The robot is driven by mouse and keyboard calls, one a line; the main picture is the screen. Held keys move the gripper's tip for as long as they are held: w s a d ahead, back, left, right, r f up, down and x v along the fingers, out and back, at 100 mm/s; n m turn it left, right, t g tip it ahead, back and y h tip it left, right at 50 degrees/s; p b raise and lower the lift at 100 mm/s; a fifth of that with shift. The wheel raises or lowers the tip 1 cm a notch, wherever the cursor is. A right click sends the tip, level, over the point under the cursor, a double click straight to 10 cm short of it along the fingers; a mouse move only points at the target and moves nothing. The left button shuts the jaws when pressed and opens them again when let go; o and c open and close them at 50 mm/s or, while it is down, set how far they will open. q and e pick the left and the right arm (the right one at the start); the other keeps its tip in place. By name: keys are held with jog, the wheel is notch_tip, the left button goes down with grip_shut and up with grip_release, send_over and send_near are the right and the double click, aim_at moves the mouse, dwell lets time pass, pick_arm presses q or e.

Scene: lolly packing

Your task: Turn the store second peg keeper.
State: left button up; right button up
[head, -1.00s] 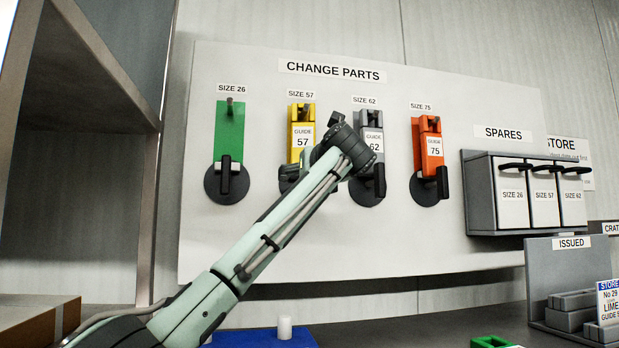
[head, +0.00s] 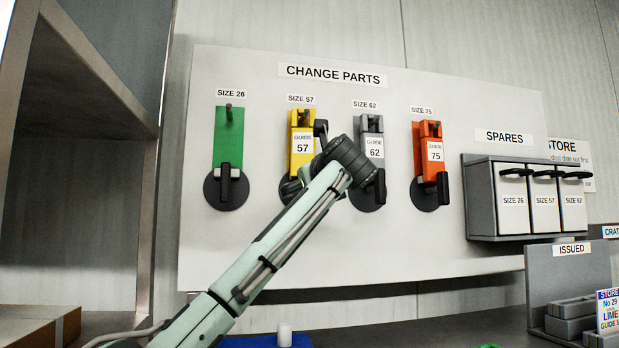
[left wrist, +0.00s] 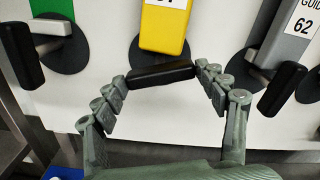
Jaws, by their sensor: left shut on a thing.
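The second peg keeper is a black bar (left wrist: 160,74) on a round dark disc (left wrist: 140,62) below the yellow size 57 guide (left wrist: 165,27). In the left wrist view it lies nearly crosswise under the guide, while the keepers beside it run lengthwise. My left gripper (left wrist: 161,80) is shut on the bar, with a finger at each end. In the head view the yellow guide (head: 302,146) hangs on the board, and my arm hides most of the keeper and the gripper. My right gripper is not in view.
Keepers of size 26 (head: 225,182), size 62 (head: 380,187) and size 75 (head: 443,186) hang upright beside it. The grey size 62 guide (head: 373,146) is close to my wrist. The spares box (head: 481,200) is at right, and a brown shelf stands at left.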

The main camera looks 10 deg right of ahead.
pick_arm(q)
jog(key=shift+n+p, duration=3.05)
jog(key=shift+n, duration=3.95)
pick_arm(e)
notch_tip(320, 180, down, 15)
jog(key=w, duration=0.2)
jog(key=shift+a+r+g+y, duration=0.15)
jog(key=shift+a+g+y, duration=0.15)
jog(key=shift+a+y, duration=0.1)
pick_arm(q)
jog(key=o, duration=1.2)
jog(key=shift+c, duration=0.2)
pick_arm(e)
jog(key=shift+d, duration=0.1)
